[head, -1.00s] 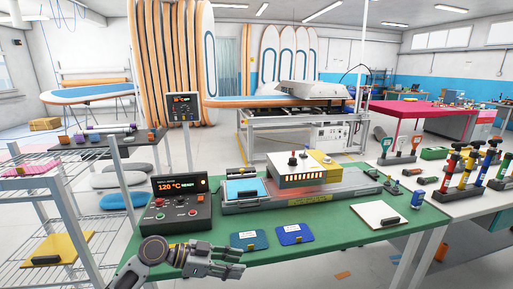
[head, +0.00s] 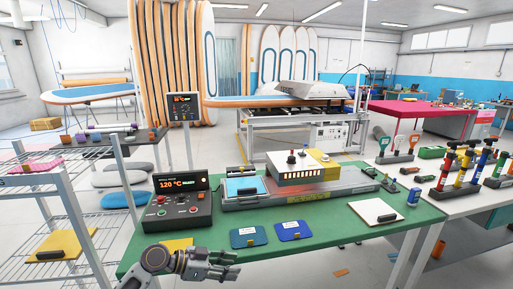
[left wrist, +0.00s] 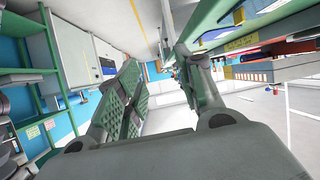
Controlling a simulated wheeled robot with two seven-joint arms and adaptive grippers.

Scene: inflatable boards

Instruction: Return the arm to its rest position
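My left gripper (head: 230,266) is at the front edge of the green table (head: 350,240), low in the head view, with its fingers pointing right. Its fingers are apart with nothing between them. In the left wrist view the two fingers (left wrist: 160,85) also stand apart, with an empty gap. The blue pad (head: 248,237) and the darker blue pad (head: 294,230) lie on the table behind the fingers. A yellow piece (head: 178,243) lies behind my wrist, partly hidden. My right gripper is not in view.
A control box (head: 180,205) reading 120 °C stands at the table's left, beside a press (head: 303,168) on a long base. A white board (head: 376,213) lies at the right. A wire shelf (head: 75,235) stands to the left.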

